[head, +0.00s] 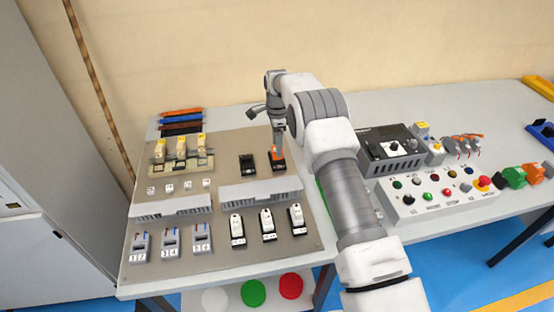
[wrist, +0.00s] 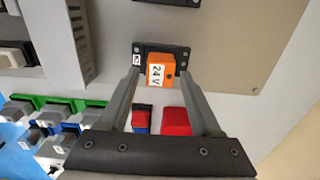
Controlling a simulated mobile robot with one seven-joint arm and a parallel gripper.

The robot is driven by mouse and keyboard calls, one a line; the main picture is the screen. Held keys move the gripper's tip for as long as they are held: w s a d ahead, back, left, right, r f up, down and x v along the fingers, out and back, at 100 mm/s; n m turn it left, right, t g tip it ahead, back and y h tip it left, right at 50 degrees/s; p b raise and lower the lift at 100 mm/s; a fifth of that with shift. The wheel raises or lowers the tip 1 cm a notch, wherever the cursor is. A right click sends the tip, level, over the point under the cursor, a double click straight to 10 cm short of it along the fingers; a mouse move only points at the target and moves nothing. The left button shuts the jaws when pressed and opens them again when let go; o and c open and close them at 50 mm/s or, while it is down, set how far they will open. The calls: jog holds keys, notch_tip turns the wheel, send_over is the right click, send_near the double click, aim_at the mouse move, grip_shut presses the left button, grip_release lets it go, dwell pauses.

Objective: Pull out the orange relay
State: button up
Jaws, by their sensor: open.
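The orange relay (wrist: 160,72) sits in a black socket (wrist: 140,49) on the grey-brown mounting plate, with a white label reading 24V on it. In the head view the orange relay (head: 275,153) shows just below my gripper (head: 279,138). In the wrist view my gripper (wrist: 164,82) is open, with one finger on each side of the relay. I see no clear contact between the fingers and the relay. An empty-looking black socket (head: 247,165) stands to the left of it in the head view.
Grey slotted ducts (head: 262,191) run across the plate (head: 215,240). White relays (head: 266,222) stand in front, and yellowish ones (head: 181,147) at the back left. To the right are a grey-black device (head: 390,148) and a control box (head: 437,193) with buttons.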

jog(key=shift+f+b, duration=0.45)
jog(key=shift+f, duration=0.65)
grip_shut()
